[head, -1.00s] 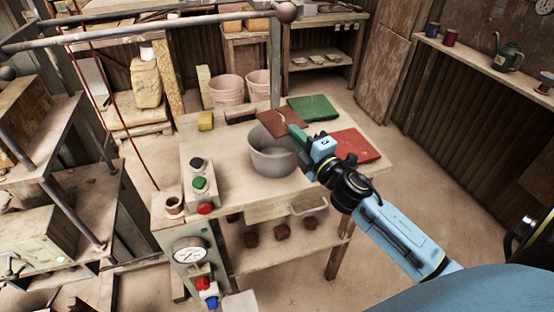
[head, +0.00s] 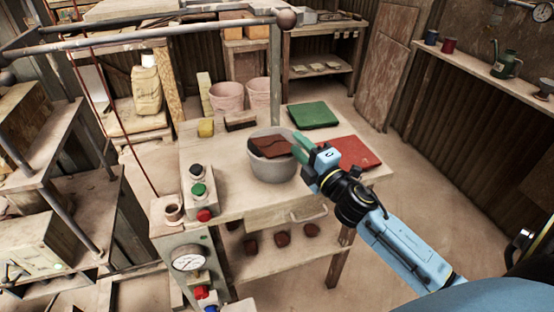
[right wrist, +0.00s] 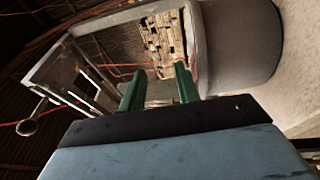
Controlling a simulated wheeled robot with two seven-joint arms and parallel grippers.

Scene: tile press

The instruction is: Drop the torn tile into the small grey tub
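The torn tile (head: 273,147) is reddish brown with a dark jagged line across it. It lies tilted in the mouth of the small grey tub (head: 272,172), its upper part showing at the rim. The tub stands upright on the pale table. My right gripper (head: 297,146) is at the tub's right rim, beside the tile, with its green fingers apart. In the right wrist view the fingers (right wrist: 159,88) are spread with no tile visible between them, and the tub's grey wall (right wrist: 240,45) shows at upper right. My left gripper is out of view.
A green tile (head: 313,111) and a red tile (head: 349,152) lie on the table (head: 228,203) behind and right of the tub. A yellow block (head: 206,128) stands at the back left. A button panel (head: 198,190) borders the left side.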

